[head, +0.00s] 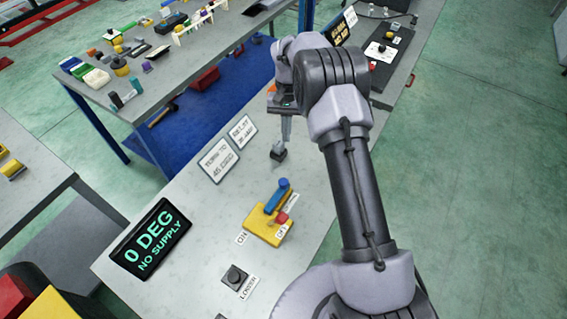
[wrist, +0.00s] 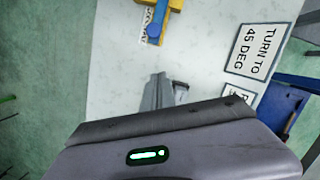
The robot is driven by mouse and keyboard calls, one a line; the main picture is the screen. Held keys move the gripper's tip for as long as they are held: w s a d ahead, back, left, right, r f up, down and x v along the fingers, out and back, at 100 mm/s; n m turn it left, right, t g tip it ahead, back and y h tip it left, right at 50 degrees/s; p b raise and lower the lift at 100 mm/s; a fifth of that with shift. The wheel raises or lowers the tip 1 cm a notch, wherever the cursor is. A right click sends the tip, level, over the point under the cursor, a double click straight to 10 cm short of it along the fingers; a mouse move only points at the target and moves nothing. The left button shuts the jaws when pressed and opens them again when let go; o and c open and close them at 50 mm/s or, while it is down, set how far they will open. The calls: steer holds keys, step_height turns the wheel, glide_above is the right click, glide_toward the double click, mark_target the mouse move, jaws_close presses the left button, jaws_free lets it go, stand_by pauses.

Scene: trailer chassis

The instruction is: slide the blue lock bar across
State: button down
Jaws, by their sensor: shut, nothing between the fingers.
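The blue lock bar (head: 277,197) lies along a yellow block (head: 262,228) on the grey bench, with a rounded blue knob at its far end. In the wrist view the bar (wrist: 154,28) shows at the top edge, partly cut off with the yellow block (wrist: 174,5). A red piece (head: 282,217) sits on the block beside the bar. My gripper (head: 286,138) points down over the bench, beyond the bar's far end and apart from it. In the wrist view its fingers (wrist: 158,80) are together and empty.
A small dark part (head: 278,154) stands close to my fingertips. Signs (head: 219,160) stand left of it, one reading "TURN TO 45 DEG". A display (head: 150,240) reads "0 DEG NO SUPPLY". A black button (head: 235,277) labelled "LOWER" is nearer. The bench between dark part and bar is clear.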

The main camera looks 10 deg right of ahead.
steer(key=s+a+f, duration=0.2)
steer(key=s+f, duration=0.4)
steer(key=f, duration=0.4)
steer(key=b, duration=0.2)
glide_above(275, 194)
steer(key=w, duration=0.1)
steer(key=shift+w+d, duration=0.1)
steer(key=shift+w+d+f, duration=0.1)
steer(key=shift+d+f, duration=0.05)
steer(key=shift+d, duration=0.05)
steer(key=shift+a, duration=0.1)
